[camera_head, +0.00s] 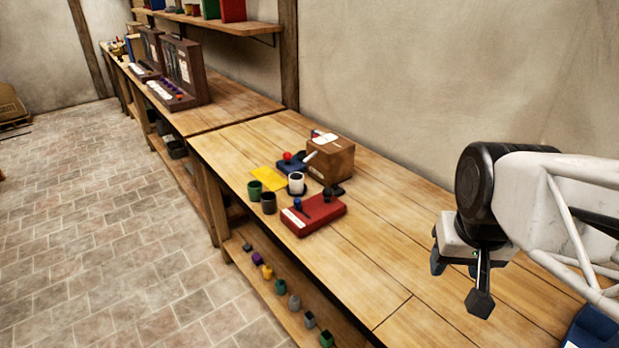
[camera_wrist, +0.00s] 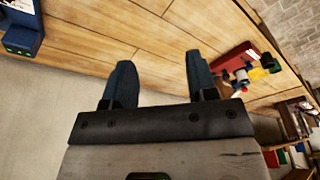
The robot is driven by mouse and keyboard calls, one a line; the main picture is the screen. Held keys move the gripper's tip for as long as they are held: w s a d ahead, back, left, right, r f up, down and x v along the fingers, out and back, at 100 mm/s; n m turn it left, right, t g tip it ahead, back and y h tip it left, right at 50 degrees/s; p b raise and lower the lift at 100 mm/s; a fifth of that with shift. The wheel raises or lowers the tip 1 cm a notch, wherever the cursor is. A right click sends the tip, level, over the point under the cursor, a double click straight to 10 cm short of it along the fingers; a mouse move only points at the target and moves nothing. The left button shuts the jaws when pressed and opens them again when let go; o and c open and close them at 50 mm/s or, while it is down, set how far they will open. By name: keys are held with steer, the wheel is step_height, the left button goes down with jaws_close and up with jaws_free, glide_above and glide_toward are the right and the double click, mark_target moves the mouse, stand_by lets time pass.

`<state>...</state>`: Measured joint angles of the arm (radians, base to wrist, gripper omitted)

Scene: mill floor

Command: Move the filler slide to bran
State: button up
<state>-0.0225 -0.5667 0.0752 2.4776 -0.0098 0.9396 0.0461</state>
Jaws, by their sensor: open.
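A red control box (camera_head: 314,214) with a white label, a blue-topped knob (camera_head: 297,202) and a dark knob (camera_head: 327,194) stands on the bench. Behind it is a blue device (camera_head: 290,165) with a red knob, beside a brown wooden box (camera_head: 331,160). I cannot tell which of these carries the filler slide, and no marking for bran is legible. My gripper (camera_head: 460,280) is open and empty above the bench, well to the right of the red box. In the wrist view my open fingers (camera_wrist: 160,82) have only bench and wall between them; the red box (camera_wrist: 232,58) is off to the right.
Cups (camera_head: 268,203) and a yellow sheet (camera_head: 268,178) lie left of the red box. A dark blue box (camera_wrist: 22,28) is at the bench's other end. Several small coloured pieces line the lower shelf (camera_head: 300,300). The bench between gripper and red box is clear.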

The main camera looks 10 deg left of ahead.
steer(key=w+a+r, duration=0.1)
steer(key=w+a, duration=0.4)
steer(key=w, duration=0.8)
steer(key=g, duration=0.2)
glide_above(297, 199)
steer(key=f, duration=1.4)
steer(key=shift+s+d+f, duration=0.15)
steer(key=shift+d+f, duration=0.15)
steer(key=shift+a+f, duration=0.2)
steer(key=shift+a, duration=0.05)
steer(key=shift+f, duration=0.15)
steer(key=shift+f, duration=3.75)
steer(key=shift+c, duration=0.2)
